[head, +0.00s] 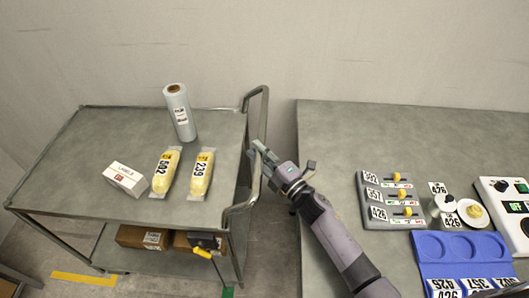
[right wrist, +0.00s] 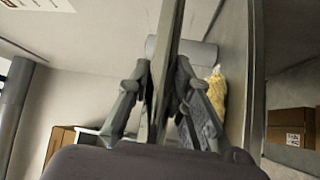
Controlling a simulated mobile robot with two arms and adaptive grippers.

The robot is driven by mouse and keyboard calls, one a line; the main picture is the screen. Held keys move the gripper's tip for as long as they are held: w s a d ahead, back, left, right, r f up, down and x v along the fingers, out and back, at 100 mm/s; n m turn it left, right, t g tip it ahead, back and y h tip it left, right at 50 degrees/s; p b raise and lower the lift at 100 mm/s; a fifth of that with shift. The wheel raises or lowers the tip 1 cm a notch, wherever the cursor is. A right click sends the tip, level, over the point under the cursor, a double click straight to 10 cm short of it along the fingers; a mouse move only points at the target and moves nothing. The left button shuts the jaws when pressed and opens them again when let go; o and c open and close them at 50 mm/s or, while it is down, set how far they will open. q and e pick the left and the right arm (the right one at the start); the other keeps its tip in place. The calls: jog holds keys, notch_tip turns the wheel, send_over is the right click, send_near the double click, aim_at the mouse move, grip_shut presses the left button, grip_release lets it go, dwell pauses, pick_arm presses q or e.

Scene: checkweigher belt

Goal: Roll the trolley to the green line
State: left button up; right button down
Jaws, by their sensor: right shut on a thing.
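The grey trolley (head: 75,170) stands at the left with a raised tube handle (head: 264,105) on its right side. My right gripper (head: 262,155) is shut on this handle; the right wrist view shows the handle bar (right wrist: 168,60) running between its fingers. My left gripper is not in view.
The trolley carries a film roll (head: 179,112), a white label box (head: 126,179) and two yellow packs (head: 165,171), with cartons (head: 142,237) below. A yellow floor line (head: 83,279) lies at front left. A worktable (head: 330,130) stands right, across a narrow gap.

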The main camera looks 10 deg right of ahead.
jog(key=shift+w+a, duration=0.1)
jog(key=shift+a, duration=0.4)
jog(key=c, duration=1.9)
grip_release()
jog(key=o, duration=0.4)
jog(key=shift+d, duration=0.2)
jog(key=shift+o, duration=0.3)
jog(key=v, duration=1.2)
